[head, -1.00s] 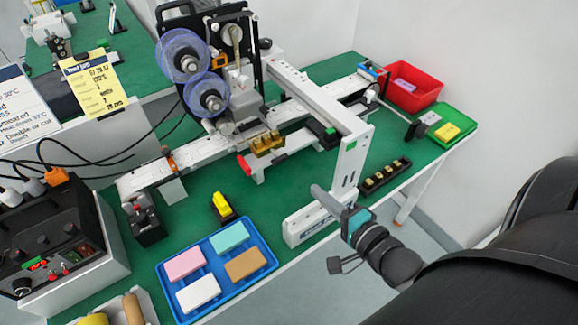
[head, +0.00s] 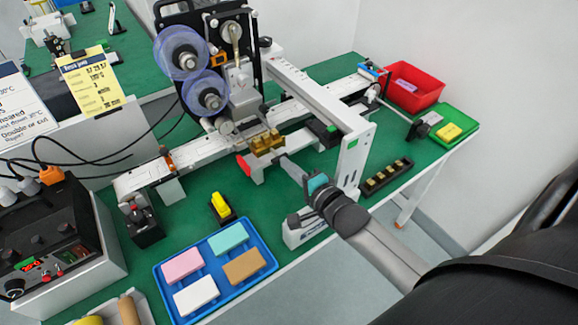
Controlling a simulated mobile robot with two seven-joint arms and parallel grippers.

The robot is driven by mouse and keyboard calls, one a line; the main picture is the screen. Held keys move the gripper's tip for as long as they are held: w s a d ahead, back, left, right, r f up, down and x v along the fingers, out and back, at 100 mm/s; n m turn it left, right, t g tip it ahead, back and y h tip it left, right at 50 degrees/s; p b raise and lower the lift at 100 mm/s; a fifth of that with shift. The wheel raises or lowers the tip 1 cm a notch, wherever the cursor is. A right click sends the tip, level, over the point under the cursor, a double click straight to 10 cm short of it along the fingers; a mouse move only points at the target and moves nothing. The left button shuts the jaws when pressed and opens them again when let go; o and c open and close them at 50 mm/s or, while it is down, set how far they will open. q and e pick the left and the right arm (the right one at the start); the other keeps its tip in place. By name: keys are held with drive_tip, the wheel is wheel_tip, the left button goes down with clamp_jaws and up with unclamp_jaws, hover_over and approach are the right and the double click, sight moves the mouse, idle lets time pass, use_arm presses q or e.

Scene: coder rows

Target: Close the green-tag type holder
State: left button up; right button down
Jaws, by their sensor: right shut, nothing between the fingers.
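A green tag (head: 352,143) sits on the white upright at the near end of a long white arm (head: 318,103), which reaches out from the machine. I cannot tell for sure which part is the type holder. A brass block (head: 267,142) sits at the machine's front, above a white piece with a red end (head: 243,165). Another green mark (head: 331,129) shows on a black part behind the upright. My right gripper (head: 285,160) is shut and empty, its tip just below and right of the brass block, left of the upright. My left gripper is out of view.
A blue tray (head: 270,262) with coloured blocks lies in front. A yellow-topped stamp (head: 220,205) stands behind it. A black strip with brass pieces (head: 388,173) lies right of the upright. A red bin (head: 415,92) and a green tray (head: 467,142) stand at the right.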

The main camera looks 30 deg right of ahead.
sight(280, 156)
drive_tip(key=shift+w, duration=0.1)
drive_tip(key=shift+r+x, duration=0.15)
drive_tip(key=shift+x, duration=0.8)
drive_tip(key=shift+r+x, duration=0.2)
drive_tip(key=shift+x, duration=0.7)
drive_tip(key=shift+w, duration=0.1)
